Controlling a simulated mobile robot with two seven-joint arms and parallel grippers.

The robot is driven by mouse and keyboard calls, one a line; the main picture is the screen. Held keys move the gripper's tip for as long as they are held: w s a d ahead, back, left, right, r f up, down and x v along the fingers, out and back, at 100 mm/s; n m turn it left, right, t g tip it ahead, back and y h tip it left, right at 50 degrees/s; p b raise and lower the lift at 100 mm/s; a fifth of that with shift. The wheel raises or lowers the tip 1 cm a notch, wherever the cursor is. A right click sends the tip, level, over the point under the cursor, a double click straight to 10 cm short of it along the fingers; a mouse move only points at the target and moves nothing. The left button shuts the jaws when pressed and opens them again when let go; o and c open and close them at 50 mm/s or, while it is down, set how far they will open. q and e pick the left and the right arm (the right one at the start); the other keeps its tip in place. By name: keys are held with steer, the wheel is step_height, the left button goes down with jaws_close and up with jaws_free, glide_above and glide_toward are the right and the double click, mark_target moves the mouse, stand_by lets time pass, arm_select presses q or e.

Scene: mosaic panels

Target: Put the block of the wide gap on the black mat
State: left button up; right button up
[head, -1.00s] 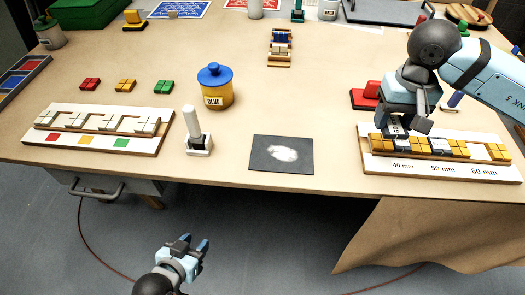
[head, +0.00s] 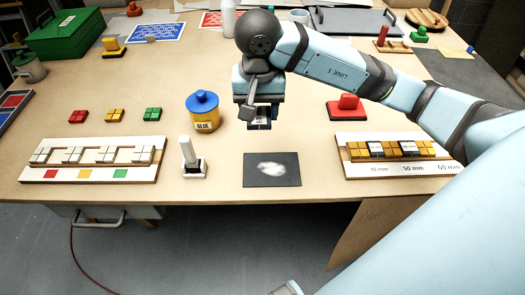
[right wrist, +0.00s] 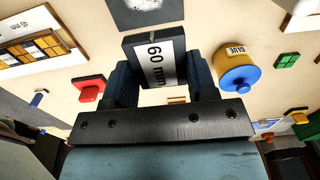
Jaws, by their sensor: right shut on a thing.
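My right gripper (head: 260,112) is shut on a dark block with a white "60 mm" label (right wrist: 157,63) and holds it above the table, just behind the black mat. The label faces the right wrist camera. The black mat (head: 252,180) lies near the table's front edge with a pale patch on it. Its edge also shows in the right wrist view (right wrist: 128,22). The white gap panel (head: 352,172) at the right holds yellow pieces and two dark, white-labelled blocks. My right arm hides its right end. My left gripper is not in view.
A glue pot (head: 204,115) and a white-handled stamp-like tool (head: 190,155) stand left of the mat. A red stamp-like thing (head: 346,108) is to the right. A white panel with colour squares (head: 60,172) lies at the far left.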

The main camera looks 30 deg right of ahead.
mark_target(260, 167)
step_height(260, 167, down, 18)
steer(key=shift+r+p, duration=0.2)
steer(key=shift+p, duration=0.1)
steer(key=shift+f+b, duration=0.25)
steer(key=shift+b, duration=0.05)
steer(key=o, duration=1)
steer(key=shift+c, duration=0.2)
steer(key=shift+r, duration=0.1)
step_height(260, 167, up, 12)
steer(key=shift+r, duration=0.15)
